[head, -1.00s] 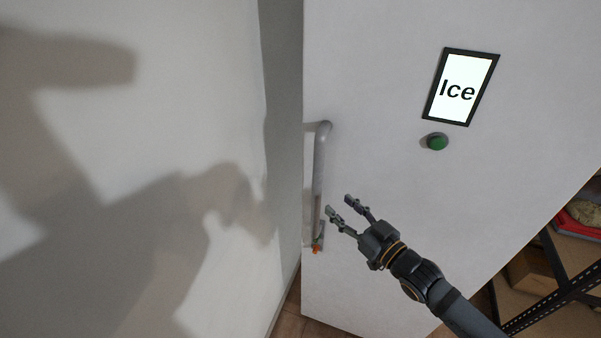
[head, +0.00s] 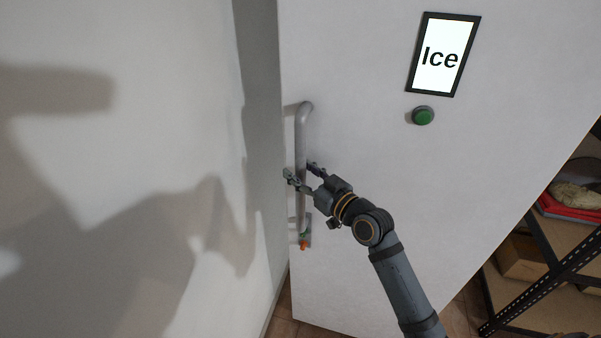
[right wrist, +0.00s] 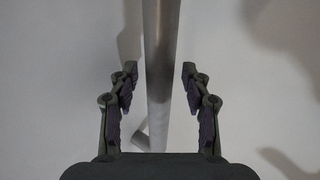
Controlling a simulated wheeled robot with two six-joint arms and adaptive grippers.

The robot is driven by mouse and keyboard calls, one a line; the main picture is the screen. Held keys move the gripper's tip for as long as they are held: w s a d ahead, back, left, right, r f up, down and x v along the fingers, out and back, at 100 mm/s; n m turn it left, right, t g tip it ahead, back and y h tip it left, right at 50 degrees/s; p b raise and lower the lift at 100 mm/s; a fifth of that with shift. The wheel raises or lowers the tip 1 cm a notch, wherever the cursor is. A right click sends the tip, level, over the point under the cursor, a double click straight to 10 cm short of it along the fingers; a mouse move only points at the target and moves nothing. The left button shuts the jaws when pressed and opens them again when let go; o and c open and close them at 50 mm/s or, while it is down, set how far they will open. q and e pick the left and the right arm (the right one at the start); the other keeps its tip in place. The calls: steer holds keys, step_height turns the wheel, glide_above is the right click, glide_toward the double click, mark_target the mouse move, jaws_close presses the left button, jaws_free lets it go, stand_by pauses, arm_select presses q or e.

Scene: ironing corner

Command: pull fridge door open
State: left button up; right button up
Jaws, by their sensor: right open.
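The white fridge door (head: 370,210) fills the middle of the head view, with a grey vertical bar handle (head: 301,140) near its left edge. My right gripper (head: 303,171) is open at the handle, with one finger on each side of the bar. In the right wrist view the handle (right wrist: 160,60) runs between the two open fingers of the right gripper (right wrist: 158,85), with a gap on both sides. The door looks shut. My left gripper is not in view.
A small orange-tipped part (head: 304,244) sits at the handle's lower end. A wall (head: 130,150) stands close on the left. A dark metal shelf (head: 540,262) with boxes stands at the right.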

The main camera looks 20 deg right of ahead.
steer(key=shift+w, duration=0.2)
steer(key=shift+c, duration=0.4)
jaws_close()
steer(key=shift+a+f, duration=0.15)
